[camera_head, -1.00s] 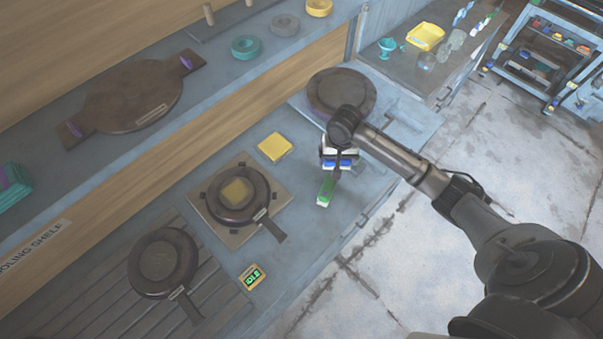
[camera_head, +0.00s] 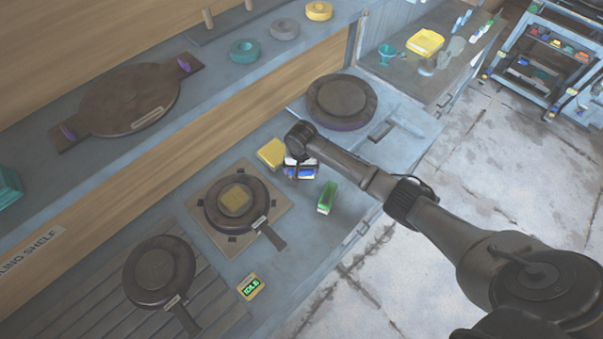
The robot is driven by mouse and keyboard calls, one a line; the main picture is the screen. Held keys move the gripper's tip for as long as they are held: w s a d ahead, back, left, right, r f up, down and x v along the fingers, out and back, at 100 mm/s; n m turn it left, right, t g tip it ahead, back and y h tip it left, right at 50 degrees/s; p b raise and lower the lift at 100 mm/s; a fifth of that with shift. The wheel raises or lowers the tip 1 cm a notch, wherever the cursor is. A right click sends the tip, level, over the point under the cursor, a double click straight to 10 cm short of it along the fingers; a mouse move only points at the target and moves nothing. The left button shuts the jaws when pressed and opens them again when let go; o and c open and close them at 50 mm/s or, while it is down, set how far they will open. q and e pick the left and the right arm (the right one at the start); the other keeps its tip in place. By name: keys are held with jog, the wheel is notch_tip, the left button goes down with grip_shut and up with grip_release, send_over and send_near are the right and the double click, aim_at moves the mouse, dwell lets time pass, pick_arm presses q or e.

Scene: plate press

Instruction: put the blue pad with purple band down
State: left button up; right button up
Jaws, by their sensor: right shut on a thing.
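My right gripper (camera_head: 301,166) is shut on a blue pad (camera_head: 299,173) with white parts, above the counter. A purple band cannot be made out on it at this size. The gripper's wrist hides part of the pad, and I cannot tell whether the pad touches the counter. A yellow pad (camera_head: 271,153) is close on its left and a green pad (camera_head: 327,198) lies on its lower right. My left gripper is not in view.
A dark pan with a yellow piece (camera_head: 236,199) sits on a square board at lower left. Another dark pan (camera_head: 159,269) lies on the slatted area. A round dark plate (camera_head: 341,101) is behind the gripper. A small display (camera_head: 250,287) stands near the front edge.

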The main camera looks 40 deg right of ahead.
aim_at(302, 174)
notch_tip(302, 174, down, 3)
jog(key=shift+f, duration=0.3)
jog(key=shift+f, duration=0.1)
jog(key=o, duration=0.5)
jog(key=shift+f, duration=0.1)
jog(key=shift+o, duration=0.2)
